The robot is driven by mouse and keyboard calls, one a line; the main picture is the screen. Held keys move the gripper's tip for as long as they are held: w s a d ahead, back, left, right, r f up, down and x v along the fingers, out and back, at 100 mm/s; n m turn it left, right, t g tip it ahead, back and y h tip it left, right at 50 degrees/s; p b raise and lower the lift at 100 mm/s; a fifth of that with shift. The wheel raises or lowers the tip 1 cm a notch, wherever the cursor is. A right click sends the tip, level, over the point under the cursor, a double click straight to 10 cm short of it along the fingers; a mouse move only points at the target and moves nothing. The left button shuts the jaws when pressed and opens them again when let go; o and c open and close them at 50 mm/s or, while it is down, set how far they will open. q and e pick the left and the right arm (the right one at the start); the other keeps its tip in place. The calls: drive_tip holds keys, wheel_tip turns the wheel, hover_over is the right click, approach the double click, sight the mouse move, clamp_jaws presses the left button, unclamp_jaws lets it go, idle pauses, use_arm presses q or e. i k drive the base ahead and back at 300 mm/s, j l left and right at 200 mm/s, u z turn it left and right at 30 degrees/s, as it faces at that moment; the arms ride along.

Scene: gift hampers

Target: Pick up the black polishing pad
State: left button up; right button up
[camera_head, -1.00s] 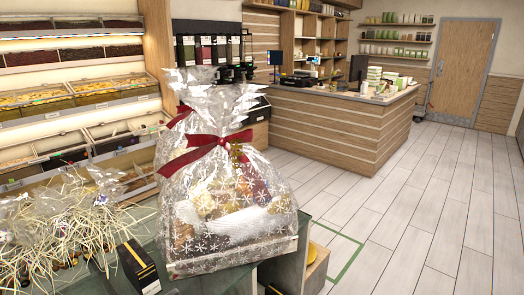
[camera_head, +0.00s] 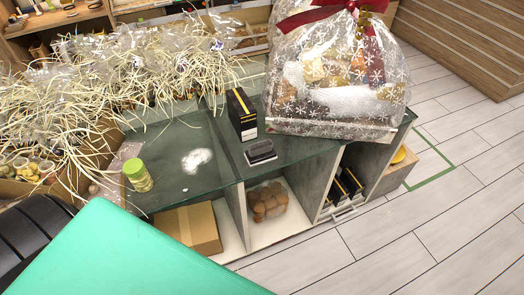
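The black polishing pad (camera_head: 262,149) lies flat on the dark green glass counter top (camera_head: 215,160), near its front edge. It looks like a small dark block on a lighter grey base. A black box with a yellow band (camera_head: 241,114) stands just behind it to the left. Neither of my grippers shows in the head view, so I cannot see how they stand.
A wrapped hamper with a red bow (camera_head: 335,85) stands to the right on the counter. A green-lidded jar (camera_head: 138,175), a white powdery patch (camera_head: 197,160) and straw-filled bags (camera_head: 130,70) are to the left. Open shelves below hold a cardboard box (camera_head: 188,228).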

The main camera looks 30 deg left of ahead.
sight(261, 152)
drive_tip(key=u, duration=1)
